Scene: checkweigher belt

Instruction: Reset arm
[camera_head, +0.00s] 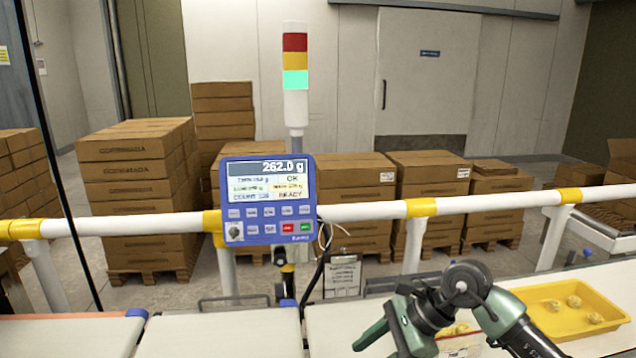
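My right arm comes in from the lower right. Its green and dark gripper (382,346) hangs over the white belt surface, with its fingers pointing down and left near the bottom edge. The fingers look apart, with pale belt showing between them and nothing seen held. My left gripper is not in view. The checkweigher's blue display panel (268,200) stands left of the gripper and reads 262.0 g and OK.
A yellow tray (532,295) with several pale yellow lumps lies at the right. More yellow pieces (455,330) show partly behind my arm. A white and yellow rail (365,211) runs across behind the belts. The left belt (222,333) is clear.

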